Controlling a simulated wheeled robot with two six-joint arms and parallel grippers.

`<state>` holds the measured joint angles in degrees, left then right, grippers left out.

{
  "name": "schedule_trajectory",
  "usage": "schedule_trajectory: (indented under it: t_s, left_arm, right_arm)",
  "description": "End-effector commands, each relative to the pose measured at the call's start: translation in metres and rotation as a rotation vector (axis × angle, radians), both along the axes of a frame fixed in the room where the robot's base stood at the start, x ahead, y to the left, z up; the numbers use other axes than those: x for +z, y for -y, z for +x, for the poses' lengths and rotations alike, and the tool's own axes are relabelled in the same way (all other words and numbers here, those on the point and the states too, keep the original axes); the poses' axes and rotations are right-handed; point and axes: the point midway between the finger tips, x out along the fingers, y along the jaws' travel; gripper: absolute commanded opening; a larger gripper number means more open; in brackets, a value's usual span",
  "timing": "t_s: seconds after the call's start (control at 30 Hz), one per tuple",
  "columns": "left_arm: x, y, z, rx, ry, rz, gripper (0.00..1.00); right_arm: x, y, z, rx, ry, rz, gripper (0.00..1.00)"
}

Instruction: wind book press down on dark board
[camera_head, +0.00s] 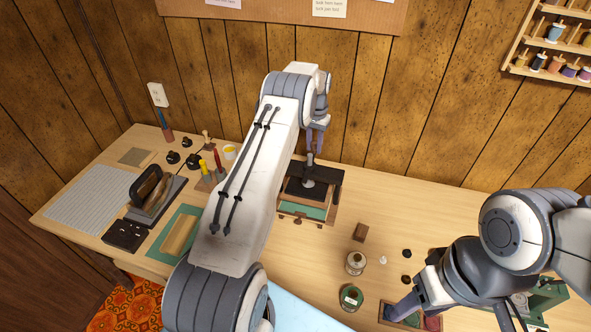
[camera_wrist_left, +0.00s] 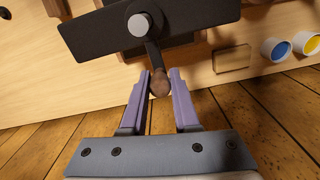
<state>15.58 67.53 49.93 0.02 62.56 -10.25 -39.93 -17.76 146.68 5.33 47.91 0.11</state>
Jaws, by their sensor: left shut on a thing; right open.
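The book press (camera_head: 334,178) stands on the table near the back wall, with a dark crossbar and a grey screw. A dark flat board (camera_head: 298,189) shows in it under the screw, above a green layer. My left gripper (camera_head: 315,142) is above the press. In the left wrist view, its purple fingers (camera_wrist_left: 166,82) are shut on the brown knob (camera_wrist_left: 160,86) of the press handle, beside the dark crossbar (camera_wrist_left: 205,28). My arm hides part of the press's left side. My right gripper (camera_head: 404,308) is open, low over a small tray at the front right.
The table (camera_head: 430,205) is clear at back right.

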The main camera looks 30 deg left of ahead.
Motion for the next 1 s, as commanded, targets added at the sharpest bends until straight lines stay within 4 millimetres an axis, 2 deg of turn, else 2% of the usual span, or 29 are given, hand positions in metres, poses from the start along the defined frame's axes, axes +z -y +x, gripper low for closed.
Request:
schedule_trajectory:
  t_s: [0.17,0.2,0.23,0.27,0.63,1.0]
  left_arm:
    - [0.0,0.018,0.002,-0.002,-0.003,-0.002,0.09]
    - [-0.001,0.016,0.002,0.0,-0.002,-0.001,0.45]
    - [-0.001,0.015,0.002,0.0,-0.002,-0.001,0.56]
    - [-0.001,0.015,0.002,0.0,-0.002,-0.001,0.6]
    - [0.003,0.014,0.002,0.0,0.0,0.0,0.6]
    - [0.039,0.013,0.003,0.0,0.002,0.001,0.6]
  right_arm:
    - [0.0,0.0,0.0,0.0,0.0,0.0,0.55]
    - [0.0,0.0,0.0,0.0,0.0,0.0,0.55]
    - [0.0,0.0,0.0,0.0,0.0,0.0,0.55]
    - [0.0,0.0,0.0,0.0,0.0,0.0,0.55]
    - [0.002,0.0,0.0,0.0,0.0,0.0,0.55]
    - [0.025,0.0,0.0,0.0,0.0,0.0,0.55]
